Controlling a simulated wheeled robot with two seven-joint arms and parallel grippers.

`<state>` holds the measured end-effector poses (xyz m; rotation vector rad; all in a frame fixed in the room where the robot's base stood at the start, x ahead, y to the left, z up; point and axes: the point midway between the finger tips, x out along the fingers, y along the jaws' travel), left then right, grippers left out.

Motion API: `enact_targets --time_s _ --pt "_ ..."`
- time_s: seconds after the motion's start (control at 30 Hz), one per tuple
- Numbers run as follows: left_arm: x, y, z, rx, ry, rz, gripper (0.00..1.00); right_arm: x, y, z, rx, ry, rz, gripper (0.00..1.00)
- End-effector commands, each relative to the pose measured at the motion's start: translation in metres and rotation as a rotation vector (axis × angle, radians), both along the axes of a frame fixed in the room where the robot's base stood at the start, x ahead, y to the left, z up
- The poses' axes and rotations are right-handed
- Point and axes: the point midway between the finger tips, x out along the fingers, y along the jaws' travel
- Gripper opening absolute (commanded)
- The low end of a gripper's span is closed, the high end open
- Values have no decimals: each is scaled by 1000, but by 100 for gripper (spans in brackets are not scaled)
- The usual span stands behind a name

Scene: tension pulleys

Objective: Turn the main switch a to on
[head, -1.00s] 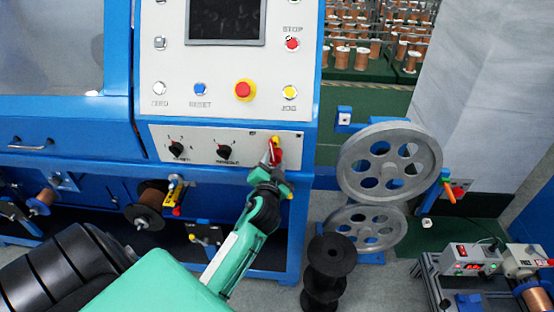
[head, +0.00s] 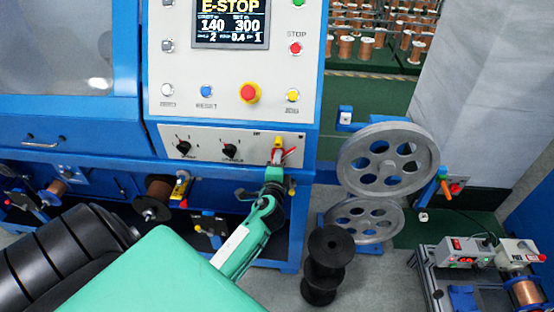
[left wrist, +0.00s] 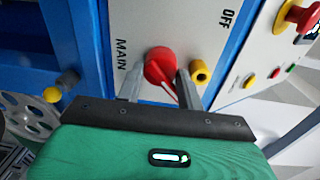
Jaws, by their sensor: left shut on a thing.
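The main switch is a red rotary handle (head: 289,153) at the right end of the lower white panel on the blue machine. In the left wrist view its red knob (left wrist: 160,66) sits beside the word MAIN, and OFF is printed farther right. My left gripper (head: 277,158) is at this switch. In the left wrist view its two fingers (left wrist: 160,86) are on either side of the red handle, shut on it. In the head view the handle points to the right. The screen (head: 231,24) above is lit and reads E-STOP. My right gripper is not in view.
A red emergency button (head: 248,92) on a yellow base and a blue reset button (head: 207,91) are above. Two black selector knobs sit left of the switch. Grey pulley wheels (head: 388,160) and black spools (head: 328,265) stand to the right.

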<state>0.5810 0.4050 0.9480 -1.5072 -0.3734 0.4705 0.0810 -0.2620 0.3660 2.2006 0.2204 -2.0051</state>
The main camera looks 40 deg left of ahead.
Motion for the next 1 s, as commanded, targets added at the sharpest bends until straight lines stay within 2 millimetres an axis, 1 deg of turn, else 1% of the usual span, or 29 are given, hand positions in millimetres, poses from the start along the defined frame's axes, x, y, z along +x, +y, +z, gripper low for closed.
enact_targets --time_s 0.03,0.1,0.33,0.9,0.93,1.0 --pt "1 0 3 25 13 -1 0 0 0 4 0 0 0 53" --pt "1 0 3 58 32 -1 0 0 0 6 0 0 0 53" --pt "1 -1 2 128 74 -2 0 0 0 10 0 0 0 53" --pt "1 -2 0 151 91 -5 0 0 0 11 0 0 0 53" --pt "1 -2 0 151 91 -5 44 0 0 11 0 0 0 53" --pt "1 -2 0 151 91 -5 57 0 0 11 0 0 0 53"
